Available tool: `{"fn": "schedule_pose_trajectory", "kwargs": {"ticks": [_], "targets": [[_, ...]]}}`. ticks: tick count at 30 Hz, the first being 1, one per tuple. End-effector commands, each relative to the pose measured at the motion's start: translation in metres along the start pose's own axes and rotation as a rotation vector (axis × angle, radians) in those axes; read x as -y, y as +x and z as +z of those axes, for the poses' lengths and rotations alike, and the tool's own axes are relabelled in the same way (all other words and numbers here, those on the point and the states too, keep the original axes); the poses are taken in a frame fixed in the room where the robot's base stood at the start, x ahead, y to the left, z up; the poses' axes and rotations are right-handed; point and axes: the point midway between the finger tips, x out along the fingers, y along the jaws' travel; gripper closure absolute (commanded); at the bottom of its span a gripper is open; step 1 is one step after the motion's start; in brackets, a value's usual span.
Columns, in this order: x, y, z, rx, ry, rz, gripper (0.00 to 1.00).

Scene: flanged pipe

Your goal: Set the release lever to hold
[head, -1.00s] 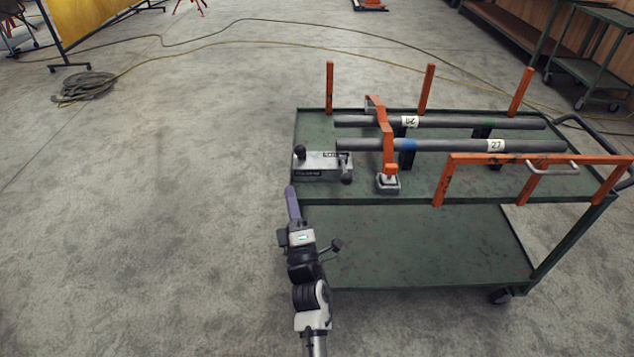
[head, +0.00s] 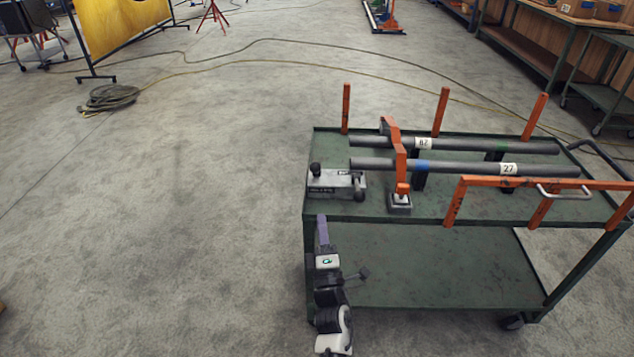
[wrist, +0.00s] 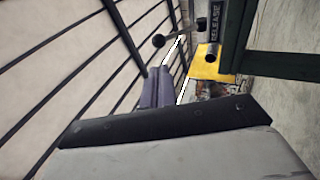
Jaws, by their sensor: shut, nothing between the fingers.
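A grey lever block (head: 337,184) sits at the front left corner of the cart's top. It has a black ball knob (head: 315,168) at its left end and a dark knob (head: 359,195) at its right front. In the wrist view a "RELEASE" label (wrist: 217,20) shows beside a dark round-ended knob (wrist: 211,54), with a black ball on a rod (wrist: 158,41) to its left. The lever's exact setting is hard to tell. My gripper (head: 321,217) is shut and empty, just in front of the cart's left corner, apart from the block. Its purple fingers also show in the wrist view (wrist: 165,71).
The green cart (head: 470,208) carries two grey pipes (head: 460,167), an orange clamp arm (head: 400,165) just right of the block, and orange posts. An orange rail (head: 540,184) runs along the right front.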

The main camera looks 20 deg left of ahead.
Motion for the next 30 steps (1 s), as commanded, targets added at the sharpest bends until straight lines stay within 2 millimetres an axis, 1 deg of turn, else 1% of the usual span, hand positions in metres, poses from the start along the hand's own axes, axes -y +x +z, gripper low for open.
{"fn": "schedule_pose_trajectory", "kwargs": {"ticks": [1,6,12,15,21,30], "targets": [[-0.004,0.013,0.000,-0.001,0.000,0.003,1.00],[-0.004,0.049,0.000,-0.001,0.001,0.003,1.00],[-0.003,0.084,0.000,-0.001,0.001,0.001,1.00],[-0.002,0.096,0.000,-0.001,0.000,0.001,1.00],[0.000,0.107,0.000,0.000,0.001,0.000,1.00],[0.000,0.107,0.000,0.000,0.001,-0.001,1.00]]}}
